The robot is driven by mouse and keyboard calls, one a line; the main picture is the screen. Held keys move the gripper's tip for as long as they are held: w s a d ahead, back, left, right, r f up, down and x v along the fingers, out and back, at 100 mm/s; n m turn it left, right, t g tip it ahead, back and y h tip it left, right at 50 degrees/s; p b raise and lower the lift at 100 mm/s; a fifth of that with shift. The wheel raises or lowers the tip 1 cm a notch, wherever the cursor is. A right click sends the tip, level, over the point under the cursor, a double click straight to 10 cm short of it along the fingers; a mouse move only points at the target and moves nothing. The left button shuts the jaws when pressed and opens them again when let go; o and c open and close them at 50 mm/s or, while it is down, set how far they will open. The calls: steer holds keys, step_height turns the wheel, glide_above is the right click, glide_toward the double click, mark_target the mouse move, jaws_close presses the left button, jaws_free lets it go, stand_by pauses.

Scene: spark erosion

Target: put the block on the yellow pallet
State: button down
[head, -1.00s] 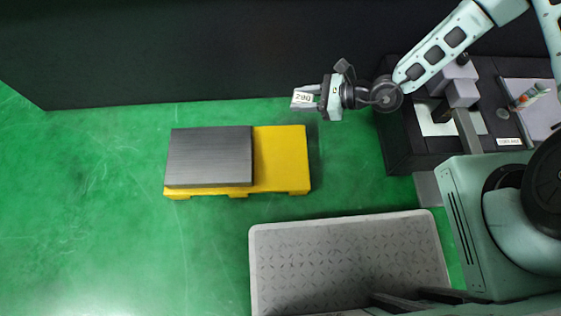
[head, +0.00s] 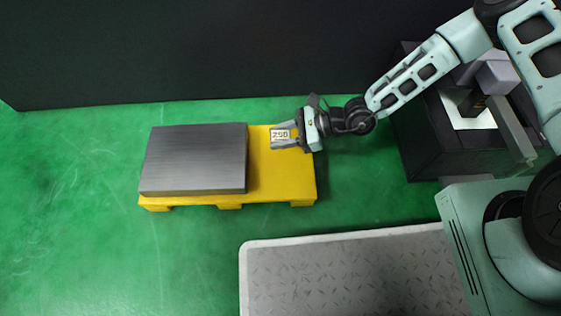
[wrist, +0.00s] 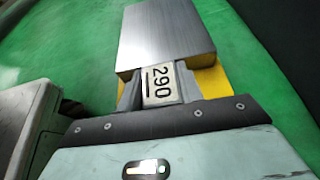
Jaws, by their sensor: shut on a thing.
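A large grey metal slab (head: 196,158) covers the left part of the pallet. The slab also shows beyond the block in the wrist view (wrist: 165,35), with yellow pallet edges beside the fingers.
A grey treaded platform with a pale rim (head: 350,275) lies in front of the pallet. A dark bench (head: 425,130) with grey machine parts stands at the right. A black wall (head: 180,50) runs along the back. Green floor is clear at the left.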

mark_target(281, 159)
step_height(281, 159, down, 10)
steer(key=b, duration=0.7)
steer(key=shift+b, duration=0.4)
steer(key=c, duration=0.9)
jaws_free()
steer(key=shift+f, duration=0.15)
